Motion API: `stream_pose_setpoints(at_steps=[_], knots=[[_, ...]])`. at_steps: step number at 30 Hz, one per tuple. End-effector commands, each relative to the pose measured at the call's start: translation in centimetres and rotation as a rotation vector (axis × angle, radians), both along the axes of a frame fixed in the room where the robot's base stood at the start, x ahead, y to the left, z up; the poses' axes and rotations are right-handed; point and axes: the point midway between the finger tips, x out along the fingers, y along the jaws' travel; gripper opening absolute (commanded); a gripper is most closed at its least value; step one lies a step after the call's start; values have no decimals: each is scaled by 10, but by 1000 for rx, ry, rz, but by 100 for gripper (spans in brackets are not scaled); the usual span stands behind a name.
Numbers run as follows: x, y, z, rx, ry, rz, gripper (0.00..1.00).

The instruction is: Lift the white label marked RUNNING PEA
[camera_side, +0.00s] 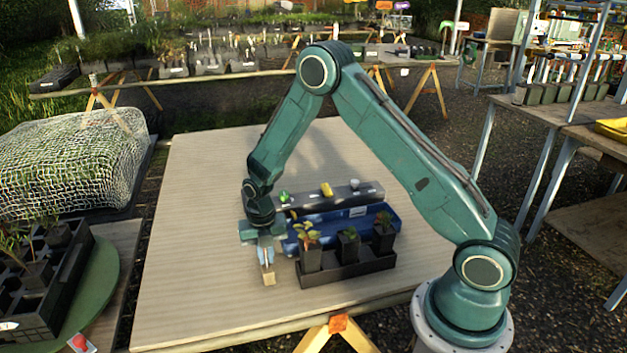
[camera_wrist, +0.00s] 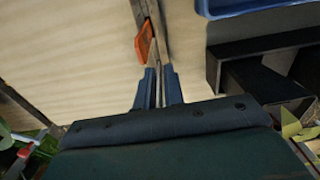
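My gripper (camera_side: 267,270) points down at the front of the wooden table, left of a dark pot tray (camera_side: 345,272). In the wrist view its blue fingers (camera_wrist: 158,85) stand close together, with a narrow strip running up between and beyond them. An orange piece (camera_wrist: 145,40) shows beside that strip. A small tan block shape is at the gripper's lower end in the side view. I cannot tell whether anything is held. A small white label (camera_side: 357,212) shows at the blue tray (camera_side: 375,221); no lettering is readable, so I cannot identify RUNNING PEA.
Several dark pots with seedlings (camera_side: 312,258) stand in the pot tray, close to my gripper's right. A dark rail (camera_side: 345,196) behind carries green, yellow and white items. The table (camera_side: 190,230) is clear to the left.

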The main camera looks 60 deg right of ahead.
Motion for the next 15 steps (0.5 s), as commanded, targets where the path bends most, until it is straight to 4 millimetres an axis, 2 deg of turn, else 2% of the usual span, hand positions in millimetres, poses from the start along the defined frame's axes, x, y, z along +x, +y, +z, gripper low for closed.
stream_pose_setpoints(at_steps=[15], knots=[[0, 0, 0, 0, 0, 0, 0]])
